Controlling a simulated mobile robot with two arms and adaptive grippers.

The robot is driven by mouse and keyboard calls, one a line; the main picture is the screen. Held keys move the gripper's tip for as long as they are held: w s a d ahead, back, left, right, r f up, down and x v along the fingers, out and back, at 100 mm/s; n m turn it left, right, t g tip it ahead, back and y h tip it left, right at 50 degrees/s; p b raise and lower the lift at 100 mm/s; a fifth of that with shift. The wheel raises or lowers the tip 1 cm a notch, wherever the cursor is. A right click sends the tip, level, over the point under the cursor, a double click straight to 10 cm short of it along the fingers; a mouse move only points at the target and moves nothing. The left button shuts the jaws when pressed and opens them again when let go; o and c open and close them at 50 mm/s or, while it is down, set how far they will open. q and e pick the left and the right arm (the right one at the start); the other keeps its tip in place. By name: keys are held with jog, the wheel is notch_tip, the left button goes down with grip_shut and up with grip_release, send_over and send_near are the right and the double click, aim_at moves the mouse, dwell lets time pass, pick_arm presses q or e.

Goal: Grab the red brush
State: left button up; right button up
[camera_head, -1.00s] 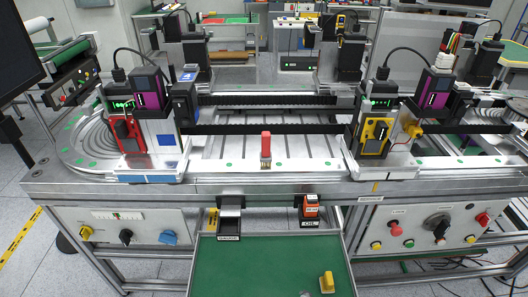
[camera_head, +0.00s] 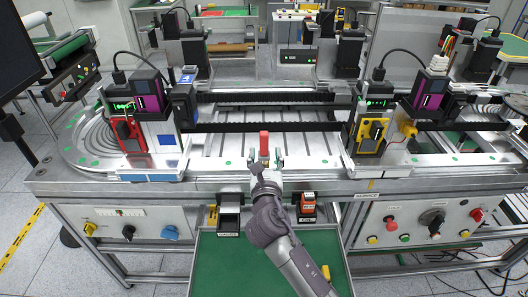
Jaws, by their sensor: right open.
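The red brush (camera_head: 264,142) stands upright on the front rail of the metal workbench, red handle up. My right gripper (camera_head: 266,160) is at the brush, coming from the front. The bristle end is mostly hidden by the gripper. I cannot tell whether the fingers touch the brush. My left gripper is not in view.
The machine with the red front (camera_head: 130,135) stands left and the one with the yellow front (camera_head: 371,135) right. Black rails (camera_head: 270,127) run behind the brush.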

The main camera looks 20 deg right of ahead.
aim_at(264, 139)
jog(key=x, duration=0.9)
jog(key=shift+a+f+p, duration=0.1)
jog(key=shift+f+p, duration=0.15)
jog(key=shift+p, duration=0.1)
jog(key=shift+c, duration=0.6)
grip_shut()
